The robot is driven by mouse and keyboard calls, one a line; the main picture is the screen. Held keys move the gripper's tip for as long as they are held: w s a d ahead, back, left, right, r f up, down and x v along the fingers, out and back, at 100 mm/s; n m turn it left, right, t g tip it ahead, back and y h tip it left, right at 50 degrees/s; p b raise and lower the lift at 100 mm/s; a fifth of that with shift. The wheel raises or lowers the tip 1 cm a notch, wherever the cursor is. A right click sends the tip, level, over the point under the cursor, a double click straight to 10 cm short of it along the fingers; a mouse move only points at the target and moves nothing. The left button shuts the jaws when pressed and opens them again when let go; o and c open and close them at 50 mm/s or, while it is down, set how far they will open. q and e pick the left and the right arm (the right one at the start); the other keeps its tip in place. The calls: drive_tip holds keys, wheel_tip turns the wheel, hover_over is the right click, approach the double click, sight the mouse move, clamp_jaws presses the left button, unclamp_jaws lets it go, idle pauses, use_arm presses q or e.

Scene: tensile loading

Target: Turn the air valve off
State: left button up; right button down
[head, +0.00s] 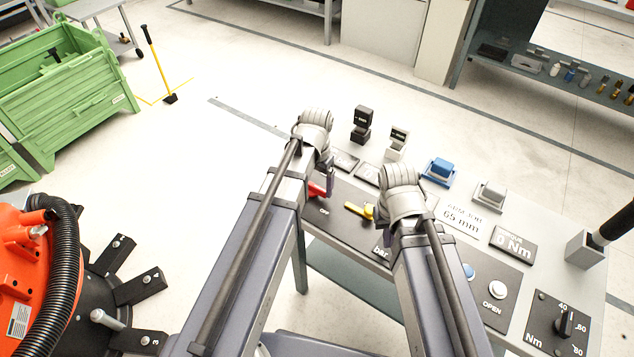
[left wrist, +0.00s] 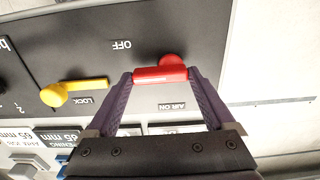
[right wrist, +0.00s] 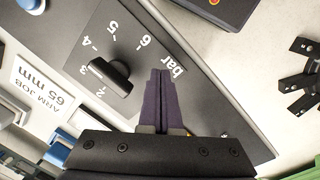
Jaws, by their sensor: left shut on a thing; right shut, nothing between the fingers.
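The red air valve handle (left wrist: 160,75) is held between the fingertips of my left gripper (left wrist: 163,77). In the left wrist view it lies crosswise, with its round pivot at the right end. The OFF label (left wrist: 122,44) is above and left of it, and the AIR ON label (left wrist: 172,106) is below it, between my fingers. In the head view the red handle (head: 317,189) shows partly beside my left gripper. My right gripper (right wrist: 161,75) is shut and empty over the panel, beside the bar label.
A yellow LOCK lever (left wrist: 75,92) is beside the red handle; it also shows in the head view (head: 360,210). A black pressure knob (right wrist: 110,77) is left of my right fingers. Buttons and displays cover the table's right part. A green crate (head: 65,90) stands far left.

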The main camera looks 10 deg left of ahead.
sight(317, 187)
idle(0.6)
use_arm(q)
drive_tip(key=o, duration=1.1)
wheel_tip(317, 187, up, 8)
drive_tip(key=p, duration=0.8)
use_arm(e)
wheel_tip(317, 187, up, 8)
use_arm(q)
drive_tip(key=shift+s+f, duration=0.1)
use_arm(e)
drive_tip(key=shift+f, duration=0.15)
use_arm(q)
drive_tip(key=shift+y, duration=0.6)
drive_tip(key=s+d, duration=0.3)
drive_tip(key=s, duration=0.1)
drive_tip(key=s+d, duration=0.3)
drive_tip(key=s, duration=0.1)
drive_tip(key=s+d, duration=0.3)
drive_tip(key=s, duration=0.1)
drive_tip(key=shift+s+d, duration=0.2)
